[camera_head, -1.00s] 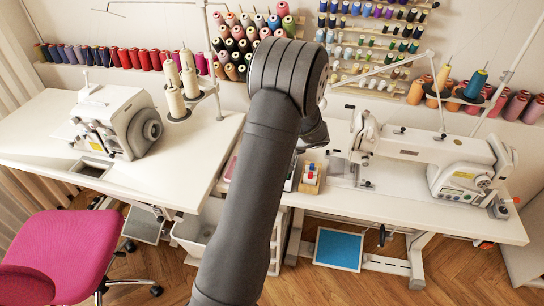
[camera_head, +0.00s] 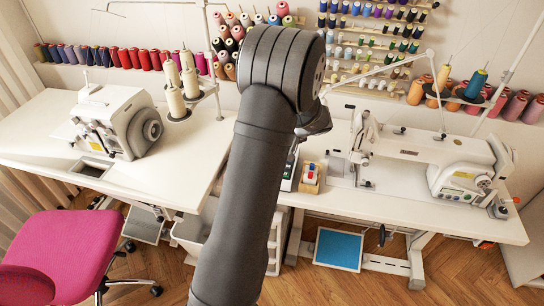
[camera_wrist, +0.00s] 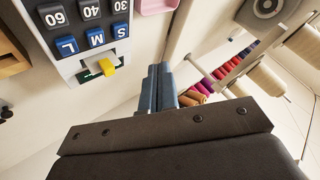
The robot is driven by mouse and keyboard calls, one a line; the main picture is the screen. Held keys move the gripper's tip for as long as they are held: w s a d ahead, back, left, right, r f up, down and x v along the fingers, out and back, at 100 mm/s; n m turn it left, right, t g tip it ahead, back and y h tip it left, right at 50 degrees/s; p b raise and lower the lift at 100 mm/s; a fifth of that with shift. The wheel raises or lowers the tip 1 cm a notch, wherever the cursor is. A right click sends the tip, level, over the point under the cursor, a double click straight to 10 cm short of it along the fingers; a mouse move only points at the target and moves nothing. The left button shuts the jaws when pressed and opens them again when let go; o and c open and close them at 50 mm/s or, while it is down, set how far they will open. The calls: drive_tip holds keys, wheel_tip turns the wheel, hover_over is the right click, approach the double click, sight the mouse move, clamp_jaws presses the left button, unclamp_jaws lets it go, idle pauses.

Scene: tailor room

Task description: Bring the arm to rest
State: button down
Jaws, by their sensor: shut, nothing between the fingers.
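My gripper (camera_wrist: 161,88) shows in the wrist view with its two dark fingers together and nothing between them. It hangs above the work tables, apart from the things around it. In the head view my dark arm rises through the middle of the picture and bends over at the top, so the gripper itself is hidden behind it there.
A white device with blue keys (camera_wrist: 95,38) and a yellow knob lies left of the fingers. A sewing machine (camera_head: 425,150) stands on the right table, an overlocker (camera_head: 118,120) on the left one. Thread cones (camera_head: 172,90) rise near my arm. A pink chair (camera_head: 68,250) stands front left.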

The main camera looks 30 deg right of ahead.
drive_tip(key=shift+f, duration=0.15)
drive_tip(key=shift+f, duration=0.65)
wheel_tip(320, 180, up, 5)
drive_tip(key=shift+r, duration=0.2)
